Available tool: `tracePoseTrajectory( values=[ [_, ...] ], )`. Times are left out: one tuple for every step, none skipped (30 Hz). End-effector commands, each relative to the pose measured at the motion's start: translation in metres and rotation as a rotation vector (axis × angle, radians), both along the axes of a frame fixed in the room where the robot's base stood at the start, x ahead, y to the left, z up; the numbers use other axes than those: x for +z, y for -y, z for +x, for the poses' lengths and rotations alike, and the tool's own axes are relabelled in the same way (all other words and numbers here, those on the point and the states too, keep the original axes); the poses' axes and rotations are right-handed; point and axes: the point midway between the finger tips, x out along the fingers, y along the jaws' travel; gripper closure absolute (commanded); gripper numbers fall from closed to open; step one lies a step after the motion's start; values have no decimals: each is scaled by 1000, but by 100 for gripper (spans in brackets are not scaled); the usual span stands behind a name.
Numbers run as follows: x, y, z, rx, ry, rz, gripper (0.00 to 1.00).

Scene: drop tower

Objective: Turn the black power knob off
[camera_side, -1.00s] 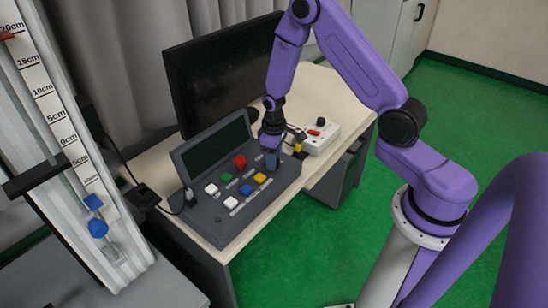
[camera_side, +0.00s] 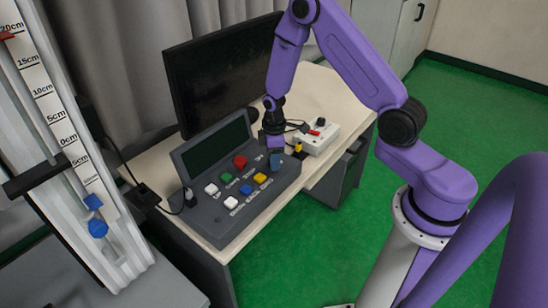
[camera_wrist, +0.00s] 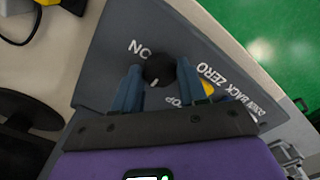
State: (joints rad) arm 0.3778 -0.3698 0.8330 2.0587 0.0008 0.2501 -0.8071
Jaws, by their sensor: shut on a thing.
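The black power knob (camera_wrist: 158,70) sits on the dark grey control panel (camera_wrist: 115,35), beside white lettering that reads like "ON" upside down. A short white mark shows near its lower edge. My gripper (camera_wrist: 158,75) has one blue finger on each side of the knob and is shut on it. In the side view my gripper (camera_side: 276,161) points down at the panel's right end (camera_side: 222,235). There the fingers hide the knob.
The panel carries several buttons, among them red (camera_side: 240,161), yellow (camera_side: 260,178) and white (camera_side: 231,203) ones. A white box (camera_side: 318,138) with a red switch and a black knob stands behind my gripper. A monitor (camera_side: 222,72) stands at the back.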

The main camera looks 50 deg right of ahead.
Motion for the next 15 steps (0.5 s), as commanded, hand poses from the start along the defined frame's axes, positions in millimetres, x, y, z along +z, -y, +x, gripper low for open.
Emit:
tracePoseTrajectory(
  values=[
    [1, 0, 0, 4, 1, -1, 89],
    [0, 0, 0, 4, 1, -1, 89],
    [0, 0, 0, 4, 1, -1, 89],
    [0, 0, 0, 5, 1, -1, 89],
    [0, 0, 0, 5, 1, -1, 89],
    [0, 0, 0, 5, 1, -1, 89],
    [0, 0, 0, 5, 1, -1, 89],
    [0, 0, 0, 5, 1, -1, 89],
    [0, 0, 0, 5, 1, -1, 89],
    [0, 0, 0, 4, 1, -1, 52],
    [0, 0, 0, 4, 1, -1, 42],
    [0, 0, 0, 4, 1, -1, 33],
    [0, 0, 0, 4, 1, -1, 33],
    [0, 0, 0, 4, 1, -1, 33],
    [0, 0, 0, 3, 1, -1, 33]
  ],
)
